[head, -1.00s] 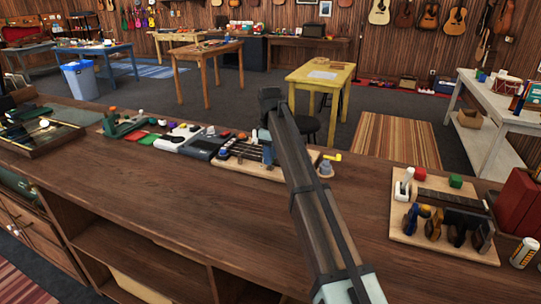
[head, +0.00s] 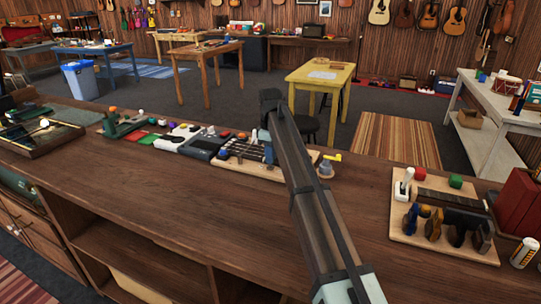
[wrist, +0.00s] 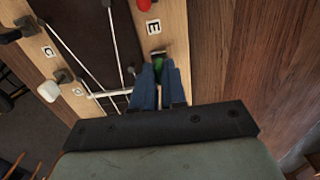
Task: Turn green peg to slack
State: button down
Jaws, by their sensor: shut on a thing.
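The green peg (wrist: 159,64) shows between my gripper's blue fingers in the wrist view, on the right strip of a light wooden board (wrist: 178,45). My gripper (wrist: 159,68) is shut on it. The fingers cover most of the peg, so its angle cannot be told. A red peg (wrist: 144,4) by the letter E stands on the same strip. A white peg (wrist: 48,91) and a black peg (wrist: 10,36) stand on the left strip. Pale strings run between the strips. In the head view the board (head: 284,172) lies on the workbench, partly behind my arm.
The brown workbench (head: 200,215) has clear room in front of the board. Another board (head: 405,232) with several tools stands at the right, beside a red box (head: 519,202). A grey device (head: 203,146) and other small items lie left of the board.

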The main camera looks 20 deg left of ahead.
jog(key=shift+m, duration=0.3)
jog(key=m, duration=1)
jog(key=shift+m, duration=0.4)
jog(key=m, duration=1)
jog(key=shift+m, duration=0.4)
jog(key=c, duration=1.2)
grip_release()
jog(key=shift+r, duration=0.1)
